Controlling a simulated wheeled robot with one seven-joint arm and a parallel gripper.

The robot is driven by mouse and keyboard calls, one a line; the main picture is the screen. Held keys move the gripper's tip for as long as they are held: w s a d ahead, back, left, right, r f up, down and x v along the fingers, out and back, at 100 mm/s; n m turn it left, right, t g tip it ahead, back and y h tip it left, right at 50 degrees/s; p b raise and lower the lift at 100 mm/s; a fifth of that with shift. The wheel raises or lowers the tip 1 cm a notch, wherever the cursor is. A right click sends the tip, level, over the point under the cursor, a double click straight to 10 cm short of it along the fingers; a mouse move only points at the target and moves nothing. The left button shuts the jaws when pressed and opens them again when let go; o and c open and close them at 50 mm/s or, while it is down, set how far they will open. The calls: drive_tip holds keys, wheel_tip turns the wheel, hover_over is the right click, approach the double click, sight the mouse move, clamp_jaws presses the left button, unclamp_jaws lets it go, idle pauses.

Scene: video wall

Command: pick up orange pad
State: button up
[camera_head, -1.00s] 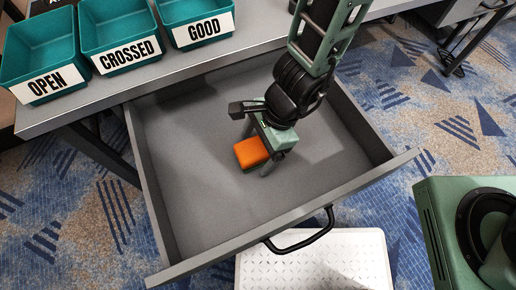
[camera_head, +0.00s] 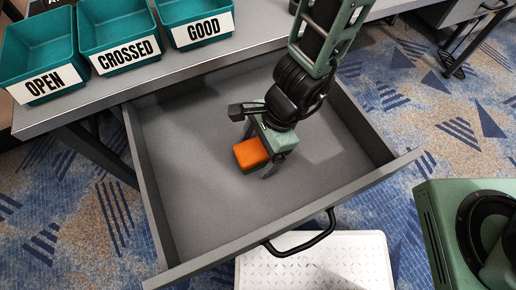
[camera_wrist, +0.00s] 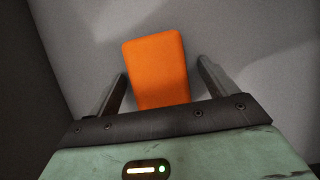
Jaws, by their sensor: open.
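The orange pad (camera_head: 251,153) lies on the floor of the open grey drawer (camera_head: 190,205). In the wrist view the orange pad (camera_wrist: 157,68) stands out ahead of the palm, its near end between the two fingers. My gripper (camera_head: 258,152) is down inside the drawer, right at the pad. In the wrist view my gripper (camera_wrist: 160,82) is open, with one finger on each side of the pad. A gap shows between the pad and each finger. The pad's near end is hidden behind the palm edge.
Teal bins labelled OPEN (camera_head: 38,55), CROSSED (camera_head: 118,35) and GOOD (camera_head: 195,20) stand on the grey desktop (camera_head: 90,100) above the drawer. The drawer's front has a black handle (camera_head: 305,240). The drawer floor around the pad is clear.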

sight(258, 148)
drive_tip(key=c, duration=1.1)
drive_tip(key=shift+r, duration=0.1)
wheel_tip(258, 148, up, 10)
drive_tip(key=p, duration=0.7)
drive_tip(key=shift+r, duration=0.2)
drive_tip(key=shift+o, duration=0.9)
drive_tip(key=shift+c, duration=0.4)
